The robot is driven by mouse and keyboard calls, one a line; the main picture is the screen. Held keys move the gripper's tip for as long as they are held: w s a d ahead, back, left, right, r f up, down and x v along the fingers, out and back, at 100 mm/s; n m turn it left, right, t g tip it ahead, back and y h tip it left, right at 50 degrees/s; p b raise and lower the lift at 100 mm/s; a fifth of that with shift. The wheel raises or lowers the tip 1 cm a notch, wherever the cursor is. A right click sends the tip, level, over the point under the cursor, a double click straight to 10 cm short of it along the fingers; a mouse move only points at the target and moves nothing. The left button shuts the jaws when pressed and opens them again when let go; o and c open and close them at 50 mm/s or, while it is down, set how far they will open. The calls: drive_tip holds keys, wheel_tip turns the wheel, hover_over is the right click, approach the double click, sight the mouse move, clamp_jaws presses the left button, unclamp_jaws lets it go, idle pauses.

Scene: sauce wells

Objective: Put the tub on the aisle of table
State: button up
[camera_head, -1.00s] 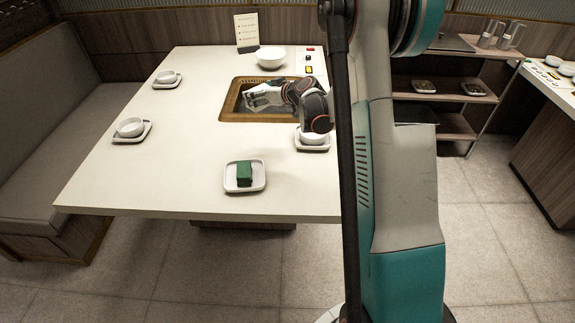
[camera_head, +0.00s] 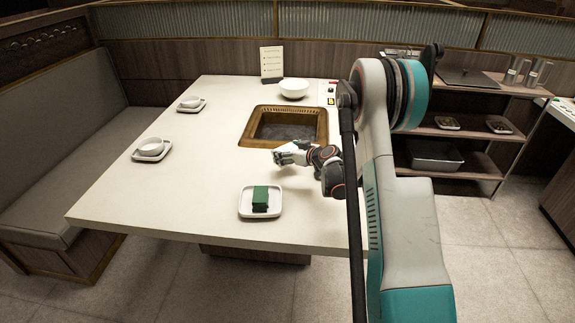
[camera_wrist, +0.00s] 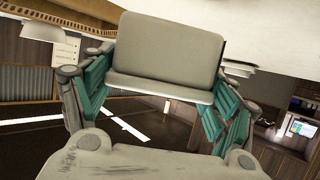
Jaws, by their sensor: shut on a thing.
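My gripper (camera_head: 283,155) is low over the table, just in front of the wood-framed well. In the wrist view, which looks upside down, its two green-linked fingers (camera_wrist: 165,90) stand either side of a pale grey, rounded box shape with a lip, which looks like the tub (camera_wrist: 165,45). My gripper is shut on it. In the head view the tub is hard to tell from the pale fingertips. The white table (camera_head: 180,190) shows wide, its near edge clear. My arm hides part of its right side.
The open well (camera_head: 290,130) lies behind my gripper. A saucer with a green block (camera_head: 260,200) is in front. Cups (camera_head: 150,147) on saucers stand at left. A bowl (camera_head: 294,88) and card (camera_head: 271,64) are at the back. A grey bin (camera_head: 434,156) sits on the right-hand shelf.

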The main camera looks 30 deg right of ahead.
wheel_tip(320, 180, down, 4)
drive_tip(key=shift+f+b, duration=0.25)
drive_tip(key=shift+b, duration=0.6)
drive_tip(key=shift+r, duration=0.1)
drive_tip(key=o, duration=1.3)
drive_tip(key=p+v, duration=0.3)
drive_tip(key=v, duration=0.9)
drive_tip(key=shift+r+p, duration=0.1)
drive_tip(key=shift+p, duration=0.2)
